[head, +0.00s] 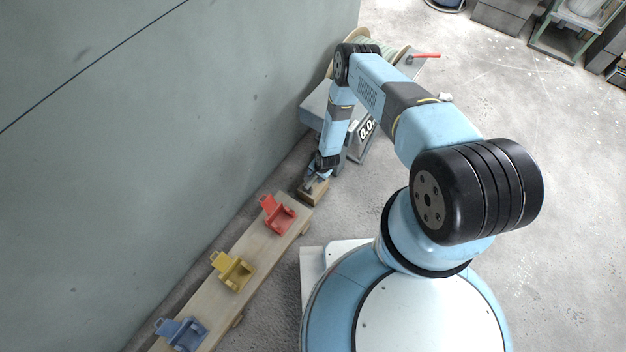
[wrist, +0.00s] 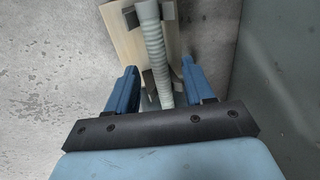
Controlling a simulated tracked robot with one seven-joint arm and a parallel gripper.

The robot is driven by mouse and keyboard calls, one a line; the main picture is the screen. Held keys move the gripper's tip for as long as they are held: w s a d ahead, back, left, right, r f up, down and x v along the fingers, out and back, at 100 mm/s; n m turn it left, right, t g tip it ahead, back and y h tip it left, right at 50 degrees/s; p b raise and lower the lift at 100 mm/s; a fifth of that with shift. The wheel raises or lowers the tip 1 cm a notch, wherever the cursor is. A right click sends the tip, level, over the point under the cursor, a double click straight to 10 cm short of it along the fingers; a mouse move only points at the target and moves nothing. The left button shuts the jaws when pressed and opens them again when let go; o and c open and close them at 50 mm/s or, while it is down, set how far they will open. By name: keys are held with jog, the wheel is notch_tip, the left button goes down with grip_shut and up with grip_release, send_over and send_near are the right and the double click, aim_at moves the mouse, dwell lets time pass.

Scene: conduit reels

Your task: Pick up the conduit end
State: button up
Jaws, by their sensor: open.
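The conduit end (wrist: 152,45) is a pale grey-green ribbed tube in the wrist view. It lies in dark clips on a light wooden block (wrist: 124,40). My gripper (wrist: 160,78) is open, with one blue finger on each side of the conduit. The fingers look apart from the tube, and its lower end is partly hidden by the gripper body. In the head view my gripper (head: 317,176) is low over the small wooden block (head: 313,194) by the wall. The conduit itself is hard to make out there.
A wooden rail (head: 204,296) along the wall carries a red bracket (head: 277,214), a yellow bracket (head: 232,270) and a blue bracket (head: 181,333). A display reading 0.0 (head: 366,129) stands behind my gripper. A red-handled hammer (head: 424,56) lies near a reel (head: 393,55). The right floor is open.

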jog(key=shift+w+a+f, duration=0.1)
jog(key=shift+w+f, duration=0.05)
jog(key=shift+f, duration=0.5)
grip_shut()
